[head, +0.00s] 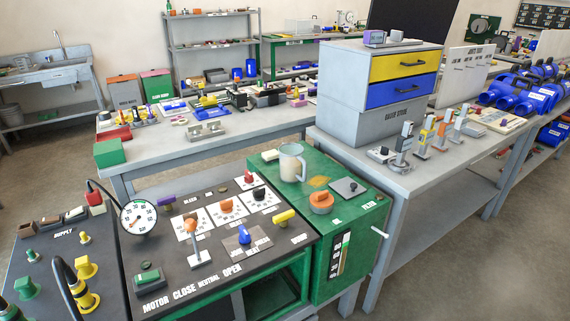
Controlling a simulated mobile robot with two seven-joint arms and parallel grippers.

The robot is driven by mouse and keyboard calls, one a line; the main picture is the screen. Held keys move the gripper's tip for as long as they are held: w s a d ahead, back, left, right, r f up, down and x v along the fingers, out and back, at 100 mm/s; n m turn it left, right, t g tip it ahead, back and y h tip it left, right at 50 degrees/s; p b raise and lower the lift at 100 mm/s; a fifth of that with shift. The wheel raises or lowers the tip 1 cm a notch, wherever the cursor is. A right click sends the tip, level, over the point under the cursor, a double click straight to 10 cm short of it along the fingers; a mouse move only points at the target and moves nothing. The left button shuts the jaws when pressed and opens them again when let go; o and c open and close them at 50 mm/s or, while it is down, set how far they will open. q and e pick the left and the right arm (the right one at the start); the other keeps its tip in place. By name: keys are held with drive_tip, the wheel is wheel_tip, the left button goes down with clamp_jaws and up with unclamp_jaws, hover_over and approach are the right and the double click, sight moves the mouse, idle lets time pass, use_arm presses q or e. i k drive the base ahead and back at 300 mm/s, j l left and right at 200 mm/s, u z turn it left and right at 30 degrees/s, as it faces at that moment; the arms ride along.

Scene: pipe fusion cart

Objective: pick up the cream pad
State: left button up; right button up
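A small cream pad (270,155) lies on the green cabinet top (262,172), near its back left edge, just left of a pale mug-like jug with a handle (291,163). The pad looks flat and low; its exact shape is too small to tell. Neither of my grippers shows in the head view, and nothing is seen holding the pad.
The green top also bears an orange knob (320,202) and a dark square plate (349,188). A black control panel (205,262) with knobs, a lever and a gauge (139,217) stands at left. A grey bench with drawers (408,65) is at right.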

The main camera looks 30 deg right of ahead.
sight(269, 156)
drive_tip(key=i+l+u, duration=0.15)
drive_tip(key=l+u, duration=0.2)
drive_tip(key=l, duration=0.3)
drive_tip(key=l+u, duration=0.4)
drive_tip(key=l, duration=0.25)
drive_tip(key=l+u, duration=0.35)
drive_tip(key=l, duration=0.35)
